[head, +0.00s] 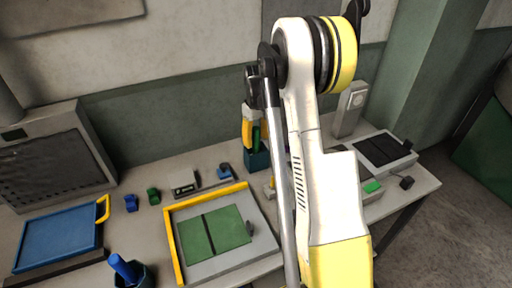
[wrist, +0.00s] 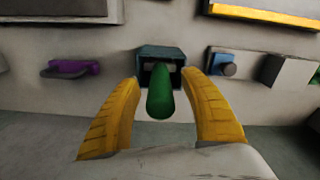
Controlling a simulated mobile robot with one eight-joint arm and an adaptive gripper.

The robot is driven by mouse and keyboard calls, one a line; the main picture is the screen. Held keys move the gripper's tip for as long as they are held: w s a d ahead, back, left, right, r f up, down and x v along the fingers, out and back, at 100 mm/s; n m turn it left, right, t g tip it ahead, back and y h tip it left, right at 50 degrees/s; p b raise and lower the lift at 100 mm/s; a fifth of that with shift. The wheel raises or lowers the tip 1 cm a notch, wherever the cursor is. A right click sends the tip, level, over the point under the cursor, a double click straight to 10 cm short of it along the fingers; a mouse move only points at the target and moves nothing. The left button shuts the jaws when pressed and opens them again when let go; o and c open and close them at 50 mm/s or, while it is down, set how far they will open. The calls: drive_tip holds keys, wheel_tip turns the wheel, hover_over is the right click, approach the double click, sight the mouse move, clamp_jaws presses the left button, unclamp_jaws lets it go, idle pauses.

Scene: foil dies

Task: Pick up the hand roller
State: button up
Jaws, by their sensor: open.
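A green rounded handle (wrist: 160,96), which looks like the hand roller's, points up at the wrist camera from a teal holder (wrist: 160,54). In the head view the teal holder (head: 257,161) stands at the back of the bench, partly behind my arm. My gripper (wrist: 162,78) is open, with its yellow fingers on either side of the green handle. Gaps show between each finger and the handle. The head view shows my gripper (head: 255,130) just above the holder, pointing down. The roller end is hidden.
A yellow-edged tray with a green mat (head: 213,232) lies in front of the holder. A blue tray (head: 58,241) and a dark cup with a blue handle (head: 123,267) are at left.

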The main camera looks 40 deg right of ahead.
wheel_tip(320, 180, down, 2)
drive_tip(key=shift+f, duration=0.1)
clamp_jaws()
drive_tip(key=shift+r, duration=0.25)
wheel_tip(320, 180, up, 18)
drive_tip(key=p, duration=0.3)
drive_tip(key=shift+p, duration=0.3)
drive_tip(key=shift+a+f, duration=0.1)
drive_tip(key=shift+f, duration=0.05)
